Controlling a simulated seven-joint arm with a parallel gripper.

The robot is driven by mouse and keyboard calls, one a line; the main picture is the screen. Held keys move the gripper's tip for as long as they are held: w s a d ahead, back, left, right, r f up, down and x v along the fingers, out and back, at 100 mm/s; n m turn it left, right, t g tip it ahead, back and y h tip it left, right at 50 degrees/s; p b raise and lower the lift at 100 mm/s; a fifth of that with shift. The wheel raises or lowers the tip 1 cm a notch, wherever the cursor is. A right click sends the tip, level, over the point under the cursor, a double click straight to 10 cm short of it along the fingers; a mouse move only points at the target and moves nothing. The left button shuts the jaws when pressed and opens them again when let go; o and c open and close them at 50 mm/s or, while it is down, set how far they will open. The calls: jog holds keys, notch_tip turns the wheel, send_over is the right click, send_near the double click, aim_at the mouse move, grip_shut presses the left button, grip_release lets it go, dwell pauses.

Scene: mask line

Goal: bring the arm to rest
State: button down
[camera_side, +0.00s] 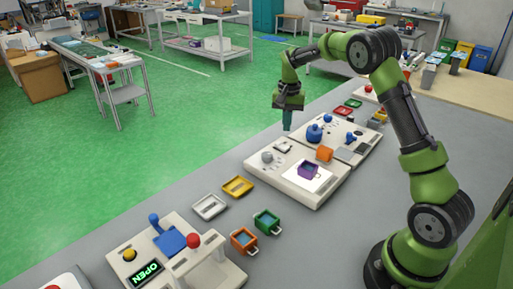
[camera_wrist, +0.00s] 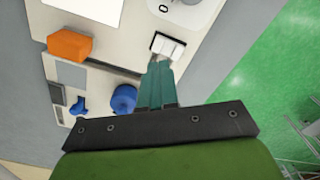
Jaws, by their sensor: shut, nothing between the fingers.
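My gripper (camera_side: 287,122) hangs above the far edge of the white panels in the side view, pointing down. Its teal fingers (camera_wrist: 157,78) are together and hold nothing in the wrist view. Below it is a white panel (camera_side: 265,171) with a round grey knob, a small white switch, an orange block (camera_side: 324,154) and a purple piece (camera_side: 309,170) on a white square. The orange block also shows in the wrist view (camera_wrist: 69,46). The fingers are apart from the panel in the side view.
A second panel with a blue knob (camera_side: 314,132) stands beyond. The grey table is clear at right.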

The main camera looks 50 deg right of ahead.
jog(key=s+a+r+n+t+y, duration=0.1)
jog(key=s+a+r+n+t, duration=0.2)
jog(key=s+a+r, duration=0.3)
jog(key=s+a+r+n+t+y, duration=0.1)
jog(key=s+a+r+n+t, duration=0.3)
jog(key=s+a, duration=1.2)
notch_tip(320, 180, up, 3)
jog(key=shift+s+r+n, duration=0.1)
jog(key=shift+s+n, duration=0.2)
jog(key=shift+s, duration=0.5)
